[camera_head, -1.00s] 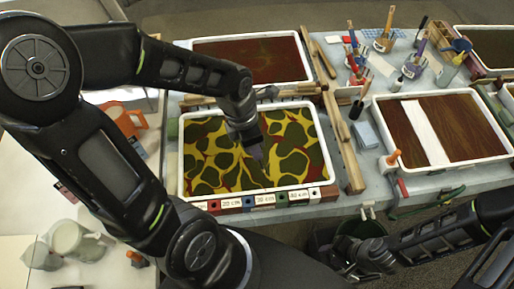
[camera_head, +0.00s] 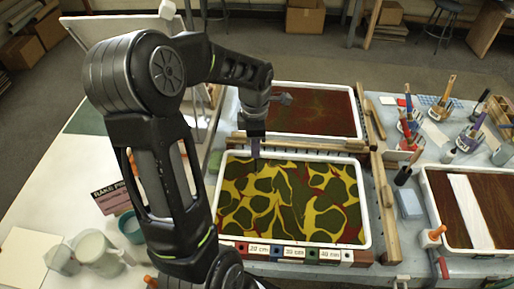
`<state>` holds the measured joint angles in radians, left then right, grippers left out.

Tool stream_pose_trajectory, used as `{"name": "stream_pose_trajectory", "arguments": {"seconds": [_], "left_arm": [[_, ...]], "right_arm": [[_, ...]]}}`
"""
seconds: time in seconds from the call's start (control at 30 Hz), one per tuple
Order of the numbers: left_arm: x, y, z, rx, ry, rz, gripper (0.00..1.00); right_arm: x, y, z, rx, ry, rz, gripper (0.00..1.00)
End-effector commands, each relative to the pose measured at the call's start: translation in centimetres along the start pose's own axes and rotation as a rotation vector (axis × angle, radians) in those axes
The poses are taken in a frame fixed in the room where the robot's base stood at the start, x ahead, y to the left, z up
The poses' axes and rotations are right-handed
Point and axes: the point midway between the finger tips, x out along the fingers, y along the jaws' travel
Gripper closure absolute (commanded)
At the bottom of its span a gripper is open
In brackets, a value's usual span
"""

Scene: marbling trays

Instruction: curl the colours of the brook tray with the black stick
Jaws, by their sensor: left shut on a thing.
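A white-rimmed tray (camera_head: 366,205) holds a marbled pattern of yellow, dark green and red. It is the tray under my left gripper; no readable label tells me whether it is the brook tray. My left gripper (camera_head: 256,146) points down over the tray's back left part, shut on a thin dark stick (camera_head: 256,165). The stick's lower end is at the colours near the back rim; I cannot tell whether it touches them. The fingers hide most of the stick. My right gripper is out of view.
Behind stands a tray of dark red-brown (camera_head: 320,108). At right, a brown tray (camera_head: 445,195) has a white strip across it. Wooden rails (camera_head: 387,205) lie between the trays. Cups of brushes (camera_head: 410,125) stand at the back right. Pale jugs (camera_head: 97,252) stand at the lower left.

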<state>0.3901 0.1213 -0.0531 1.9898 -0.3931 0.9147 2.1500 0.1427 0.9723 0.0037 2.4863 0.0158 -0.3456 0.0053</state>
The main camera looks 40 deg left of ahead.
Motion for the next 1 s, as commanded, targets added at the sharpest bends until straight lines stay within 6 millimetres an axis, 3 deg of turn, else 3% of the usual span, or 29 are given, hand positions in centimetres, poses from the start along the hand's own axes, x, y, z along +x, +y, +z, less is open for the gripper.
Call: {"name": "stream_pose_trajectory", "arguments": {"seconds": [0.27,1.0], "left_arm": [[0.5,0.0,0.0,0.000,-0.001,0.000,1.00],[6.8,-0.1,0.0,0.000,-0.001,-0.001,1.00]], "right_arm": [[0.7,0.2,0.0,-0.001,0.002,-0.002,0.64],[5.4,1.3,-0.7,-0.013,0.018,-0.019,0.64]]}}
